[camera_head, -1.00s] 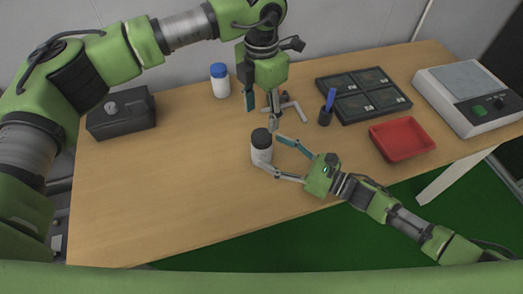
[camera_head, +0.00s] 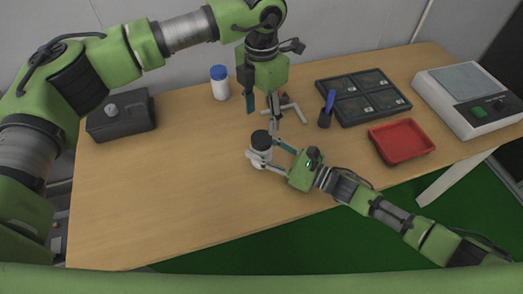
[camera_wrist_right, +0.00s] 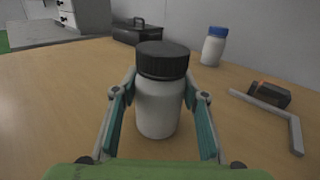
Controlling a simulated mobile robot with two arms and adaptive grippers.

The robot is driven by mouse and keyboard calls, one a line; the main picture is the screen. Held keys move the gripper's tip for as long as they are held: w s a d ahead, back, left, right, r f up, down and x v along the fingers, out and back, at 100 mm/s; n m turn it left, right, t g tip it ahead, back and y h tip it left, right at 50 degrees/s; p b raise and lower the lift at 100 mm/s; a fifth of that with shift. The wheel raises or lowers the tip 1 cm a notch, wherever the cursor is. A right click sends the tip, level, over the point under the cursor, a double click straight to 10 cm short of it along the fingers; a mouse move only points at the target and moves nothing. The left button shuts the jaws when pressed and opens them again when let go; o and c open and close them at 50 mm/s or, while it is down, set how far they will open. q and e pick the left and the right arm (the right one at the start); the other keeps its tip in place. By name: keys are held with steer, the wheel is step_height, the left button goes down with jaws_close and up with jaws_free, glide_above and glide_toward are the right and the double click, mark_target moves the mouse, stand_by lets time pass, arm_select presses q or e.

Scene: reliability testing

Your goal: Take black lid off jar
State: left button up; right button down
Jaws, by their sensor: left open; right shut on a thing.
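The white jar (camera_wrist_right: 158,108) stands upright on the table with its black lid (camera_wrist_right: 162,60) on top. In the head view the black lid (camera_head: 261,137) shows above my right gripper, and most of the jar body is hidden. My right gripper (camera_head: 264,157) is low at the table and shut around the jar body, one finger on each side, as the right wrist view (camera_wrist_right: 160,115) also shows. My left gripper (camera_head: 262,112) points down, open and empty, above and behind the jar, apart from the lid.
A white bottle with a blue cap (camera_head: 220,84) stands behind to the left. A black case (camera_head: 121,115) is at far left. The left front table is clear.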

mark_target(262, 138)
arm_select(q)
steer(key=m, duration=1.8)
steer(key=shift+m, duration=0.4)
steer(key=m, duration=1.2)
steer(key=shift+f+m, duration=0.3)
steer(key=shift+f, duration=3.7)
